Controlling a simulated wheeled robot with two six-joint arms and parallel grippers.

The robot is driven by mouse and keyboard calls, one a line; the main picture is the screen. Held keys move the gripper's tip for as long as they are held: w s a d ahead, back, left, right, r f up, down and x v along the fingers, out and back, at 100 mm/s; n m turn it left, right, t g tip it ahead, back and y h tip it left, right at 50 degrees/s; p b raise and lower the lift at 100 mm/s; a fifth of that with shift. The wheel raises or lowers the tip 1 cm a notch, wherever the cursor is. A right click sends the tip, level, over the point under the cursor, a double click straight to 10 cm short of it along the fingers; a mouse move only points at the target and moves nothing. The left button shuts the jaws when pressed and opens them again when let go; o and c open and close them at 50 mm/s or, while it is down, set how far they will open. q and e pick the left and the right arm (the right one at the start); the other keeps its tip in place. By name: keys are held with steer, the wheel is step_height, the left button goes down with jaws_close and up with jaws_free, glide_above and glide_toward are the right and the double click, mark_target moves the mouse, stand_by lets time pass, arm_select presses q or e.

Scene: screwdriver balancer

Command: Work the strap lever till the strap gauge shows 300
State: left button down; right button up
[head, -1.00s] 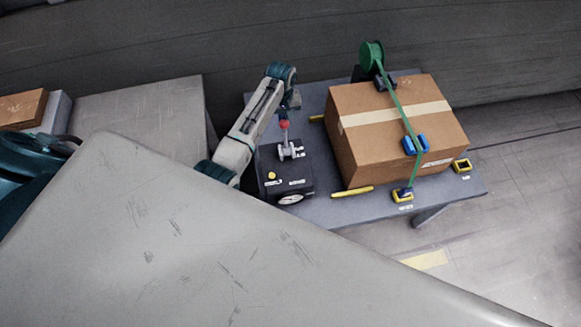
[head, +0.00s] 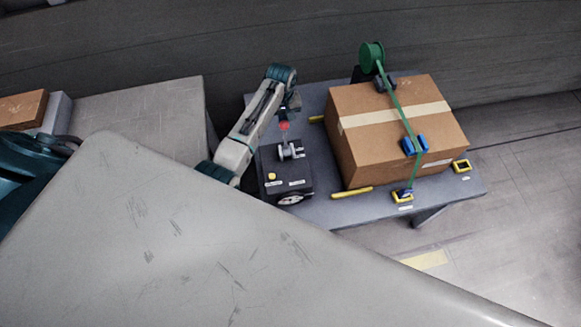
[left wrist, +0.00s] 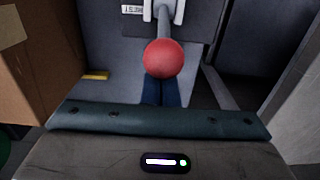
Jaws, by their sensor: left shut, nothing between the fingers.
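The strap lever (head: 285,138) stands on a black box (head: 287,172) and ends in a red knob (head: 283,126). In the left wrist view the red knob (left wrist: 164,60) is large and close. My left gripper (head: 289,112) is shut and empty, right at the knob; its dark fingers (left wrist: 161,92) are partly hidden behind the knob. I cannot tell whether they touch it. The strap gauge (head: 291,199), a white dial, is on the box's front; its reading is too small to tell. The green strap (head: 401,108) crosses a cardboard box (head: 366,142). My right gripper is not in view.
A yellow button (head: 271,176) sits on the black box. A green reel (head: 371,55) stands behind the cardboard box. A yellow bar (head: 351,192) and yellow-framed anchors (head: 402,196) lie on the grey table (head: 330,210). A grey surface of my own fills the foreground.

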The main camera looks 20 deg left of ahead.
arm_select(q)
steer(key=shift+s+d+r+p, duration=0.2)
steer(key=shift+s+d+p, duration=0.35)
steer(key=shift+s+p, duration=0.15)
steer(key=shift+s+d+f+b, duration=0.2)
steer(key=shift+s+d+b, duration=0.05)
steer(key=shift+s+b, duration=0.1)
steer(key=shift+s+d, duration=1.95)
steer(key=shift+s, duration=0.6)
steer(key=w+a+b, duration=0.2)
steer(key=w+a, duration=0.4)
steer(key=w, duration=0.2)
steer(key=shift+s, duration=0.15)
